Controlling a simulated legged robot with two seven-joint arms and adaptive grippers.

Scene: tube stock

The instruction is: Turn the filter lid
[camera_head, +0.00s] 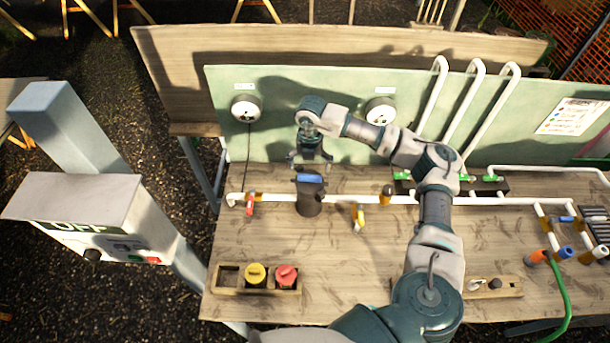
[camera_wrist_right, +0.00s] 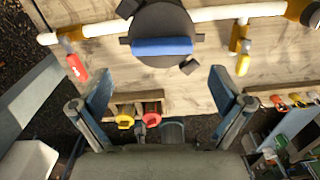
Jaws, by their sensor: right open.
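The filter is a dark round housing (camera_head: 310,198) on the white pipe, with a blue bar handle across its lid (camera_head: 309,179). In the right wrist view the lid (camera_wrist_right: 163,46) shows from above, its blue bar lying roughly level across the picture. My right gripper (camera_head: 310,160) is above and just behind the lid, pointing down. In the wrist view its two fingers (camera_wrist_right: 160,88) are spread wide and empty, apart from the lid. My left gripper is not in view.
A red-handled valve (camera_head: 250,205) and a yellow-handled valve (camera_head: 358,218) flank the filter on the pipe (camera_head: 335,198). A wooden tray (camera_head: 228,278) with yellow and red knobs sits at the front. Two gauges (camera_head: 246,109) are on the green panel behind.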

